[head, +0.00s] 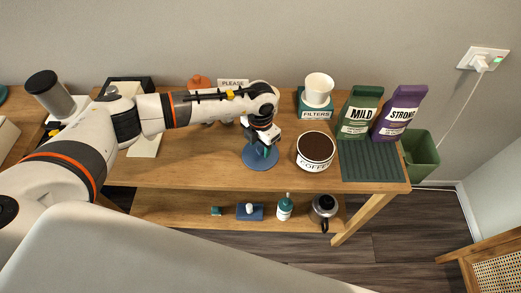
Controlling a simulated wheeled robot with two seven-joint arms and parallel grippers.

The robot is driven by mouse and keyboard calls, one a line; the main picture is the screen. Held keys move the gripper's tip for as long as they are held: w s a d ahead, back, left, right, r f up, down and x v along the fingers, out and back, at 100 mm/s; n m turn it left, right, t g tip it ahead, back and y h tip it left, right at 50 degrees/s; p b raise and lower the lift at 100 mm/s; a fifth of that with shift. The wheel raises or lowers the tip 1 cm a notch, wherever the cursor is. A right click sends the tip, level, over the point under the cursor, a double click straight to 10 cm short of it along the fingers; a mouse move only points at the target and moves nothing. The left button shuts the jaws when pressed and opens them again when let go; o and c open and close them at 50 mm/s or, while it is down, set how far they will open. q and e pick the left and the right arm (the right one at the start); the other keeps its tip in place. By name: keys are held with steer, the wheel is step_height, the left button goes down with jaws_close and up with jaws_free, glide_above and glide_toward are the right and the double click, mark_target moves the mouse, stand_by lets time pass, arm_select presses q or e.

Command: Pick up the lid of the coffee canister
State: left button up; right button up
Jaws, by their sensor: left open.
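The coffee canister (316,163) is white with dark lettering and stands near the front of the wooden table. Its round top shows dark brown, like coffee inside an uncovered canister. A blue round disc (252,163), which looks like the lid, lies flat on the table just left of the canister. My left gripper (265,151) points down over the middle of this disc, with its fingers open. The gripper and wrist hide the disc's centre and part of its far side. I cannot tell whether the fingers touch it. My right gripper is out of view.
Behind the canister, a white cup (319,88) stands on a green filters box (314,110). Right are a green MILD bag (358,113), a purple STRONG bag (398,113) and a dark ribbed mat (370,162). A lower shelf (160,208) holds small items.

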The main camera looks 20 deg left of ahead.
arm_select(q)
steer(key=shift+f, duration=0.8)
jaws_close()
steer(key=shift+r, duration=0.1)
